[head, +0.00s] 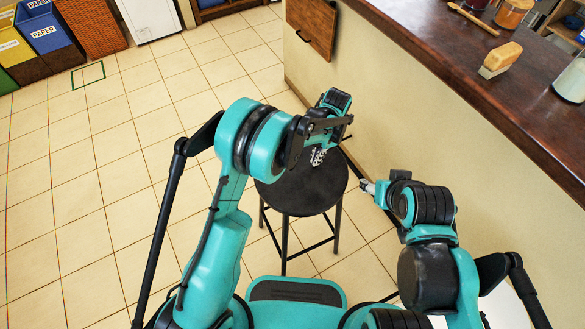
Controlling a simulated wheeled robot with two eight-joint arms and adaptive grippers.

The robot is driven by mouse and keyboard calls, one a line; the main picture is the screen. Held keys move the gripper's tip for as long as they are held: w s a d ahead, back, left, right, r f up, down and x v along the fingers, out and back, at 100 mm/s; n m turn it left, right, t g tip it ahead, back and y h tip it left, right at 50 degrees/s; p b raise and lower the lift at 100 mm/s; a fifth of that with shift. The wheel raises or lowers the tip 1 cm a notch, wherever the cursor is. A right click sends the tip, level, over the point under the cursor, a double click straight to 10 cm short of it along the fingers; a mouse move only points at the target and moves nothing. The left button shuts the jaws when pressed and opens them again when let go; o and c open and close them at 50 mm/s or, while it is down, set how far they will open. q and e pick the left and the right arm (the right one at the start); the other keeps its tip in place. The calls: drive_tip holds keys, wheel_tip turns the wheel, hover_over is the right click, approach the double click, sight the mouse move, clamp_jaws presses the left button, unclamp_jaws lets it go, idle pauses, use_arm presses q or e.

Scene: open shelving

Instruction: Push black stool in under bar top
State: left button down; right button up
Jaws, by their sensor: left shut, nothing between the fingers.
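A black round stool (298,193) stands upright on the tiled floor in front of me, left of the counter wall. The dark brown bar top (455,75) runs along the right side, and the stool is outside its edge. My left gripper (317,157) is shut and empty, over the far part of the stool seat; I cannot tell whether it touches the seat. My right gripper (367,187) is small in view, just right of the stool near the counter wall; its fingers are too unclear to judge.
A wooden panel with a dark handle (312,27) is on the counter's far end. A brush (499,60), a wooden spoon (472,18) and jars (513,12) lie or stand on the bar top. Paper bins (45,35) stand far left. The floor left of the stool is clear.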

use_arm(q)
drive_tip(key=s+a+b, duration=0.1)
drive_tip(key=s+a, duration=0.1)
drive_tip(key=a, duration=0.1)
drive_tip(key=s+a, duration=0.2)
drive_tip(key=a, duration=0.2)
drive_tip(key=s+a+b, duration=0.1)
drive_tip(key=s+a, duration=0.1)
drive_tip(key=a, duration=0.1)
drive_tip(key=shift+s+a+b, duration=0.1)
drive_tip(key=shift+a+b, duration=0.05)
drive_tip(key=shift+b, duration=0.2)
drive_tip(key=shift+f+b, duration=0.45)
drive_tip(key=shift+f, duration=0.3)
use_arm(e)
wheel_tip(320, 180, down, 4)
drive_tip(key=shift+s, duration=0.15)
